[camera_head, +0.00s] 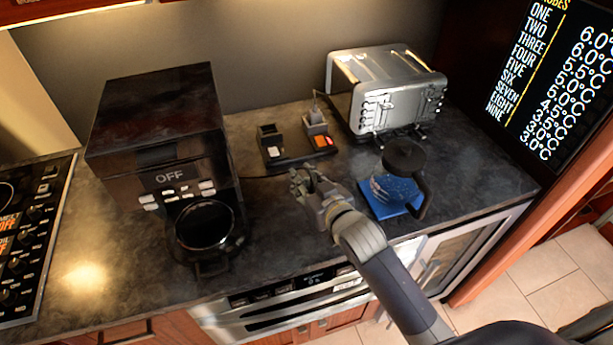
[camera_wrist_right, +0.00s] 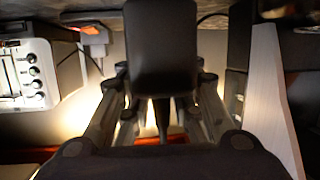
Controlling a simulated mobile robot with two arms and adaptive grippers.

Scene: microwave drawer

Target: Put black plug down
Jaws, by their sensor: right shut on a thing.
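My right gripper (camera_head: 305,184) is above the counter between the coffee machine and the toaster, in front of the socket block. In the right wrist view its fingers (camera_wrist_right: 160,85) close around a dark block that looks like the black plug (camera_wrist_right: 162,42). In the head view the plug is hard to tell apart from the fingers. A thin dark cable runs along the counter from the coffee machine towards the gripper. My left gripper is out of view.
A coffee machine (camera_head: 165,130) stands left, a toaster (camera_head: 385,90) at the back right. The front counter is clear.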

